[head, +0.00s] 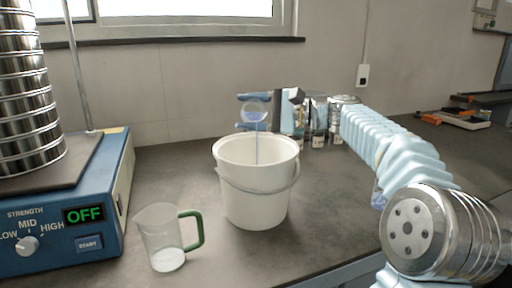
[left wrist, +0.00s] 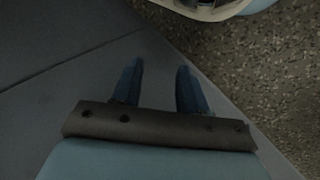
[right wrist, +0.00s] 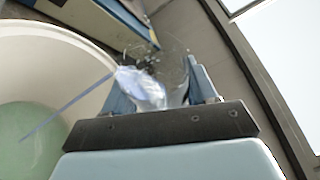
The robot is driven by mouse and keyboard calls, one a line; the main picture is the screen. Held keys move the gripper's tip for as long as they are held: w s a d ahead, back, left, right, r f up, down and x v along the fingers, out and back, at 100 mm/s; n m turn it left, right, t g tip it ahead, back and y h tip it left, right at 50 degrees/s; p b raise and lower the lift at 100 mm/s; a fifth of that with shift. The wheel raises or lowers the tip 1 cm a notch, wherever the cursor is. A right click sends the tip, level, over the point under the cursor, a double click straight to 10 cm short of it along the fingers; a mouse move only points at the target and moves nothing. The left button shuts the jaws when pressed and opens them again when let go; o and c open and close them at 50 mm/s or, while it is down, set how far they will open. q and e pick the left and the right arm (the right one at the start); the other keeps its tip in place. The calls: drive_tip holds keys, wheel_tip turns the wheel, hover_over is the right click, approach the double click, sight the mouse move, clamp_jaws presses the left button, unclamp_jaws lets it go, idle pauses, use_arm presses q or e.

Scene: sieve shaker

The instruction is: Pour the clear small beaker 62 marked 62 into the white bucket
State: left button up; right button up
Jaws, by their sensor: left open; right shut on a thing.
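My right gripper (head: 254,111) is shut on a clear small beaker (head: 255,113) and holds it tipped above the white bucket (head: 257,193). A thin bluish stream falls from the beaker into the bucket. In the right wrist view the beaker (right wrist: 148,86) lies between the fingers with bluish-white contents, and the stream runs into the bucket (right wrist: 84,52), where a pale green area shows at the bottom. The marking 62 is not readable. My left gripper (left wrist: 158,82) shows only in its wrist view, open and empty, away from the bucket.
A clear jug (head: 160,238) with a green handle and some white contents stands left of the bucket. The blue sieve shaker (head: 76,215), reading OFF, carries a metal sieve stack (head: 28,95). Several bottles (head: 319,122) stand behind my right arm. The counter before the bucket is clear.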

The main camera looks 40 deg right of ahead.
sight(257, 116)
drive_tip(key=shift+w+r+n+t+y+b, duration=0.1)
drive_tip(key=shift+r+n+t+y+b, duration=0.35)
drive_tip(key=shift+n+b, duration=1.1)
idle(2.3)
drive_tip(key=shift+s+r+n+b, duration=0.2)
drive_tip(key=shift+r+n+b, duration=0.3)
drive_tip(key=shift+b, duration=0.85)
idle(0.7)
